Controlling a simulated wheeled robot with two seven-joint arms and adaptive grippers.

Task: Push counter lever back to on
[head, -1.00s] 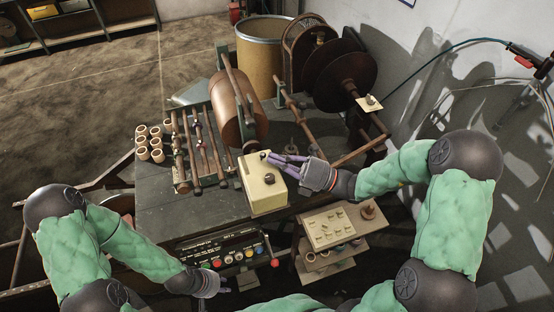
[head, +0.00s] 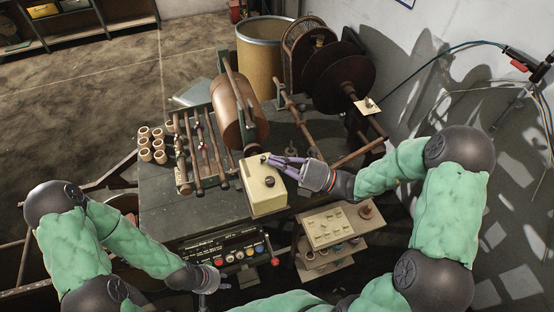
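A cream-coloured box (head: 265,192) with a dark round knob (head: 269,181) on top stands at the front right of the dark workbench. It looks like the counter. My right gripper (head: 283,161) is at the box's upper right edge, with its purple fingers reaching left over the top. A small dark part at the fingertips may be the lever; the fingers partly hide it, and I cannot tell its position or whether they touch it.
A control panel (head: 222,250) with coloured buttons and a red-knobbed lever (head: 275,262) is on the bench front. A copper drum (head: 232,112), rollers and several cardboard cores (head: 145,143) occupy the bench. A small shelf unit (head: 330,228) stands at right.

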